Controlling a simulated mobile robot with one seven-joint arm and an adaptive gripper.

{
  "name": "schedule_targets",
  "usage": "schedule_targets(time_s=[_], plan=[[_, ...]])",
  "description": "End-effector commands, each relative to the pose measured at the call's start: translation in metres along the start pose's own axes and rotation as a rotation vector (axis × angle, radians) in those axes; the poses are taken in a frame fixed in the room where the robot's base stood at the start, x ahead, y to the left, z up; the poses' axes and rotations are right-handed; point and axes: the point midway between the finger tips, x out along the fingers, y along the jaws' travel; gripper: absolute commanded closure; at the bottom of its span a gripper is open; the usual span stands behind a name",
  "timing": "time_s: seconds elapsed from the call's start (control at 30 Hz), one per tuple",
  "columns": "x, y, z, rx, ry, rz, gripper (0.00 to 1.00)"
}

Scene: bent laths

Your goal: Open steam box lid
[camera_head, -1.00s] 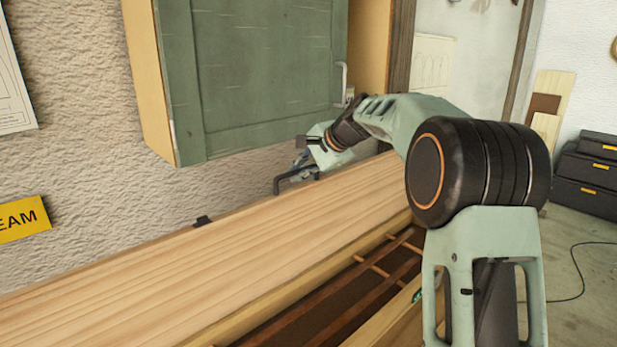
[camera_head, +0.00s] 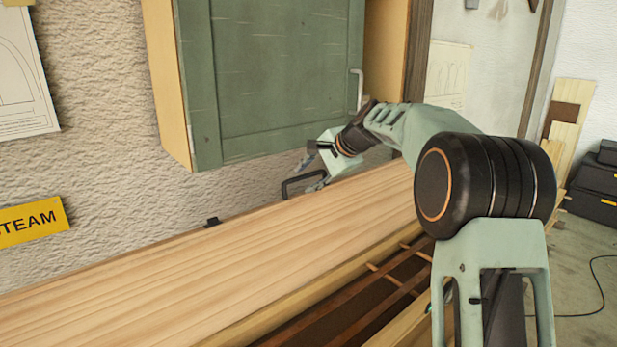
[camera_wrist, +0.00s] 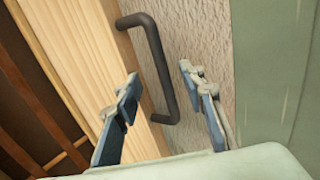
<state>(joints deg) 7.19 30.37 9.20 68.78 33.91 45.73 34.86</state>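The steam box lid (camera_head: 240,265) is a long pale wooden panel. It is raised, and the dark slatted inside of the box (camera_head: 350,308) shows below its near edge. A dark U-shaped handle (camera_head: 303,182) sits at the lid's far edge; it also shows in the wrist view (camera_wrist: 154,50). My gripper (camera_head: 312,168) is at this handle. In the wrist view my gripper (camera_wrist: 160,80) has its two fingers apart, with the handle's bar between them in the picture. I see a gap on both sides of the bar; contact is not visible.
A green wall cabinet (camera_head: 270,80) hangs just above and behind my gripper. The rough wall is close behind the lid, with a yellow STEAM sign (camera_head: 32,222) on it. Dark cases (camera_head: 590,185) and a cable (camera_head: 595,285) lie on the floor at right.

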Motion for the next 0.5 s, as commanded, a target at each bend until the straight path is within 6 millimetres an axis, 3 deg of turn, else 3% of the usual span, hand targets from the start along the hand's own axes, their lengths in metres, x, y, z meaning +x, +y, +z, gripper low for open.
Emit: schedule_targets(time_s=[0.5], plan=[[-0.060,-0.001,-0.001,0.000,0.002,-0.002,0.62]])
